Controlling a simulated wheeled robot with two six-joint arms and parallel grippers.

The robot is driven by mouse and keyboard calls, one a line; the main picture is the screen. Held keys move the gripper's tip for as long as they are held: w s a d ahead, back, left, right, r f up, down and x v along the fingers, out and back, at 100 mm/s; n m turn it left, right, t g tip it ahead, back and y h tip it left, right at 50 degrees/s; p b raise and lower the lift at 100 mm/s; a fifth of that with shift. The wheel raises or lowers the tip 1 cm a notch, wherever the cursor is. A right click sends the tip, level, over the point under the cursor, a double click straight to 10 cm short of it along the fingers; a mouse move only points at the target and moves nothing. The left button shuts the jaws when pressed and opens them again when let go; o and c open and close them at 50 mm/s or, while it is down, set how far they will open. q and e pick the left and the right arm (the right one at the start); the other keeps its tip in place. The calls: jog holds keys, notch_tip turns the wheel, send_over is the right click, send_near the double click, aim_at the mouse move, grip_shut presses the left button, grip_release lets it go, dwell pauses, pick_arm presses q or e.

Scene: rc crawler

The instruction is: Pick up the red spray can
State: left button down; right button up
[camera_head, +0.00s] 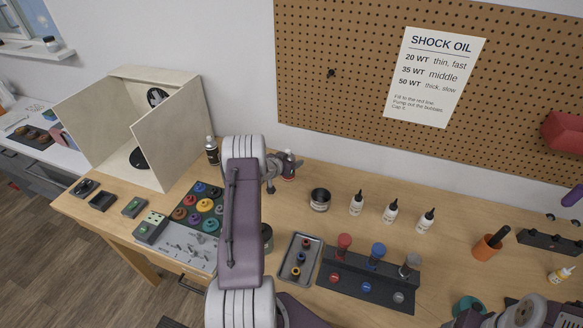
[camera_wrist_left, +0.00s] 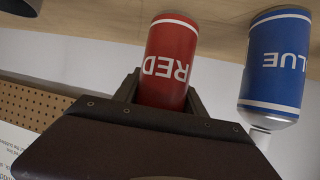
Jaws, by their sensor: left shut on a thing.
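The red spray can, with "RED" in white letters, shows in the left wrist view (camera_wrist_left: 171,58), upside down in the picture. My left gripper (camera_wrist_left: 165,100) is shut on it, with a dark finger on each side. In the head view the gripper (camera_head: 279,167) is behind my forearm near the wall, with the can (camera_head: 289,172) partly hidden in it. The can appears upright, its base at or close to the wooden surface; I cannot tell whether it touches. My right gripper is not in view; only part of my right arm shows at the lower right.
A blue can (camera_wrist_left: 274,65) stands close beside the red one. A dark can (camera_head: 212,152) stands left of my forearm, near the spray booth (camera_head: 172,140). The pegboard (camera_head: 345,110) rises behind.

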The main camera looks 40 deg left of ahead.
pick_arm(q)
jog(key=s+d+r+b, duration=0.2)
jog(key=d+r+b, duration=0.1)
jog(key=d+r, duration=0.5)
jog(key=shift+s+d+r, duration=0.15)
jog(key=shift+s+d, duration=0.25)
jog(key=shift+d, duration=1.3)
